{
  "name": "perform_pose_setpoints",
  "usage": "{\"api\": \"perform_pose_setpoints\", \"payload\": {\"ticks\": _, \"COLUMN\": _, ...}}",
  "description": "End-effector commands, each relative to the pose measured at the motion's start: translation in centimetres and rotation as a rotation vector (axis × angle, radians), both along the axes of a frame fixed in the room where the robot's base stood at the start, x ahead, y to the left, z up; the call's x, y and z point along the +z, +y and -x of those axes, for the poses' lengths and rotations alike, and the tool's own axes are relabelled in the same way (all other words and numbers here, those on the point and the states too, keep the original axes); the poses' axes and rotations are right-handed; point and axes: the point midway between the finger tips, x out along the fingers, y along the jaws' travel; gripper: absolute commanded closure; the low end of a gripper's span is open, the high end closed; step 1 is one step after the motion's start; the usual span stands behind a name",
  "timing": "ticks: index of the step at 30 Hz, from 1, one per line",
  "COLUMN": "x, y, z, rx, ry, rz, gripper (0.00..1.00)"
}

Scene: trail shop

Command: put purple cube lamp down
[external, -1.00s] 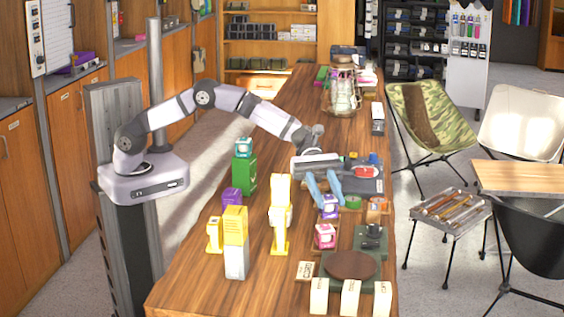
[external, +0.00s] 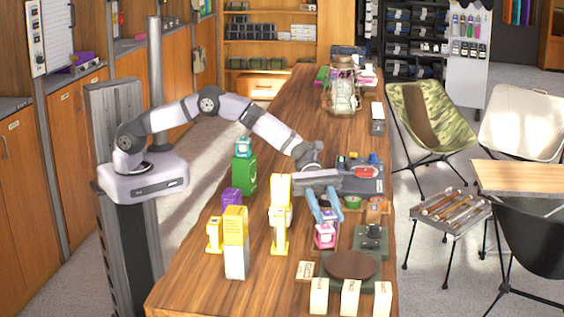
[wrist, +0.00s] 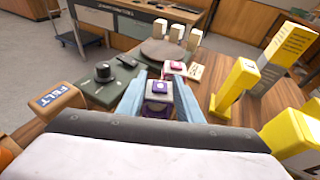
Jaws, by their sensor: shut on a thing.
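My gripper (external: 327,219) is shut on the purple cube lamp, its blue fingers on either side of it. In the wrist view the purple cube lamp (wrist: 158,104) sits between the fingers, its top face with a purple button towards the camera. In the external view the fingers partly hide it. A pink cube lamp (external: 325,240) stands just in front of the held lamp on the wooden counter (external: 200,285); it also shows beyond the fingers in the wrist view (wrist: 176,68). I cannot tell whether the held lamp touches the counter.
Yellow lamps (external: 280,215) stand to the left. A grey mat with small goods (external: 365,185) lies behind. Bare counter shows at front left.

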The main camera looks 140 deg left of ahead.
Motion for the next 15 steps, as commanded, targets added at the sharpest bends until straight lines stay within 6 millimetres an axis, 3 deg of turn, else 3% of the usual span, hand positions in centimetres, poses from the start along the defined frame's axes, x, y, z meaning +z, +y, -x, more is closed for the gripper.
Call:
{"api": "perform_pose_setpoints", "payload": {"ticks": 1, "x": -0.22, "y": 0.0, "z": 0.0, "rx": 0.0, "ry": 0.0, "rz": 0.0, "gripper": 0.95}}
{"api": "perform_pose_setpoints", "payload": {"ticks": 2, "x": -0.25, "y": 0.0, "z": 0.0, "rx": 0.0, "ry": 0.0, "rz": 0.0, "gripper": 0.65}}
{"api": "perform_pose_setpoints", "payload": {"ticks": 4, "x": -0.17, "y": 0.0, "z": 0.0, "rx": 0.0, "ry": 0.0, "rz": 0.0, "gripper": 0.49}}
{"api": "perform_pose_setpoints", "payload": {"ticks": 15, "x": 0.09, "y": 0.0, "z": 0.0, "rx": 0.0, "ry": 0.0, "rz": 0.0, "gripper": 0.49}}
